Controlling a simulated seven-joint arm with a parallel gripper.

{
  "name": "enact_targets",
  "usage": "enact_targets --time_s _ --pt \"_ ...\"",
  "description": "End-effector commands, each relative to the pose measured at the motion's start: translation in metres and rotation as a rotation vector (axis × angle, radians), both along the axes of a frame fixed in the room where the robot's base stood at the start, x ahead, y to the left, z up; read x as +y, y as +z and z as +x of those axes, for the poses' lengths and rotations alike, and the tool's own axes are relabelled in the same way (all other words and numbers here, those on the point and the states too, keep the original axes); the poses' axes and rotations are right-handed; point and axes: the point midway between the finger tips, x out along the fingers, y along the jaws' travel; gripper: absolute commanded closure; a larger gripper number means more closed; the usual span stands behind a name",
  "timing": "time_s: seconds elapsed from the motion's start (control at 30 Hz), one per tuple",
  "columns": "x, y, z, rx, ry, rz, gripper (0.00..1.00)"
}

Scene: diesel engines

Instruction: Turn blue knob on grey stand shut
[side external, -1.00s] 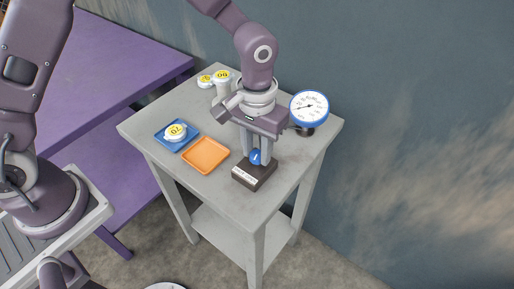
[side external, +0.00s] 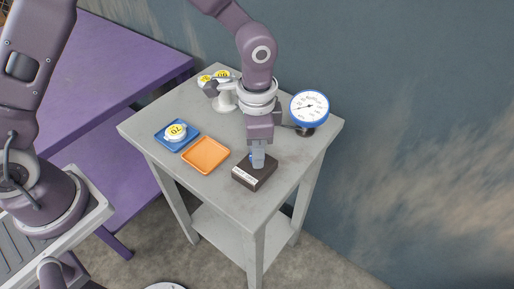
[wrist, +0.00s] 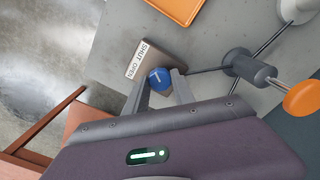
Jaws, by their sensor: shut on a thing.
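The blue knob (wrist: 159,77) sits on a dark brown block on the grey stand (side external: 225,190). It has a white mark on its top. My gripper (side external: 258,162) points down over the block (side external: 262,178), and its two fingers are closed on the knob's sides. In the wrist view the fingers (wrist: 161,84) stand on either side of the knob. In the side view the fingers hide most of the knob. A white label (wrist: 142,60) on the block reads SHUT and OPEN.
A blue-rimmed dial gauge (side external: 309,107) stands right of my gripper. An orange tray (side external: 206,155) and a blue tray (side external: 164,138) holding a white, yellow-topped piece (side external: 176,131) lie left. More yellow-topped pieces (side external: 205,79) stand at the back. A purple table (side external: 110,65) is beside the stand.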

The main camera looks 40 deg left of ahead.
Motion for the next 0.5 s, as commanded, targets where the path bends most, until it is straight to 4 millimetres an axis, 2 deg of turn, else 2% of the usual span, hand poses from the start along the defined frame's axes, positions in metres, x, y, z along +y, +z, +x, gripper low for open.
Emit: enact_targets --time_s 0.2,0.5 --pt "0.0002 0.0006 0.0002 0.000 -0.108 0.000 1.00" --pt "0.0000 0.0006 0.0003 -0.001 -0.180 0.000 1.00"
